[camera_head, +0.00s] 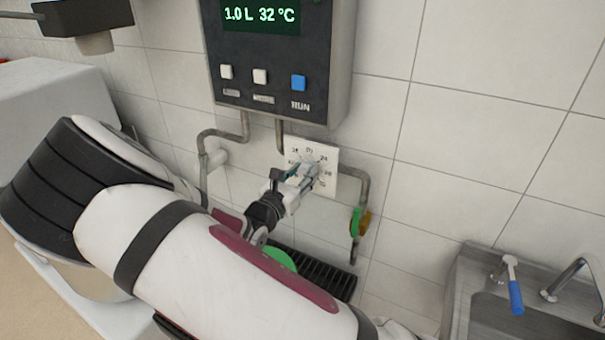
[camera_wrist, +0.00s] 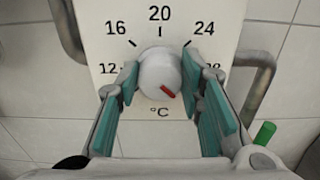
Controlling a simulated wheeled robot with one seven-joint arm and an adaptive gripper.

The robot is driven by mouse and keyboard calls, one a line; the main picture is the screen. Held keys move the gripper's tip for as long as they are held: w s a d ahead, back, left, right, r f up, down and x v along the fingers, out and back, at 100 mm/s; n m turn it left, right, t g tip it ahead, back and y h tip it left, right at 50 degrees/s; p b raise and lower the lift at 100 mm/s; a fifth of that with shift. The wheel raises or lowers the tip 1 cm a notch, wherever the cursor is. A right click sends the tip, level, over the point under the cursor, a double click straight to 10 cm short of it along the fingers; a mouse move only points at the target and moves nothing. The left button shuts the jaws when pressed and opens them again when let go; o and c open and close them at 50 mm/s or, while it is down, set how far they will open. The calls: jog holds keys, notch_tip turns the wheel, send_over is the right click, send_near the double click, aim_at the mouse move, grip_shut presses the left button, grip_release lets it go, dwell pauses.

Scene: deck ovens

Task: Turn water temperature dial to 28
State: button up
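The water temperature dial (camera_wrist: 158,70) is a round pale knob on a white plate (camera_wrist: 235,20), printed with 12, 16, 20, 24, a partly covered 28 and °C. Its red mark points to the lower right, below the 28. My gripper (camera_wrist: 160,73) has its teal-padded fingers on the left and right sides of the knob, with no clear gap at either edge. In the head view, my gripper (camera_head: 300,178) is at the plate (camera_head: 327,155) and covers most of the knob. The control box display (camera_head: 262,15) reads 1.0 L 32 °C.
Grey pipes (camera_head: 362,185) run beside the plate, with a green-handled valve (camera_head: 356,220) at lower right. The control box (camera_head: 330,60) hangs just above. A dark grate (camera_head: 338,284) lies below. A metal sink (camera_head: 470,275) stands at the right.

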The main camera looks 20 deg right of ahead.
jog(key=shift+n, duration=0.3)
jog(key=n+p, duration=0.2)
jog(key=n, duration=0.1)
jog(key=shift+n, duration=0.3)
jog(key=shift+w+a+f+n+p, duration=0.1)
jog(key=shift+n+p, duration=0.4)
jog(key=shift+n, duration=1.8)
jog(key=o, duration=1.2)
jog(key=shift+c, duration=0.2)
jog(key=v, duration=1.2)
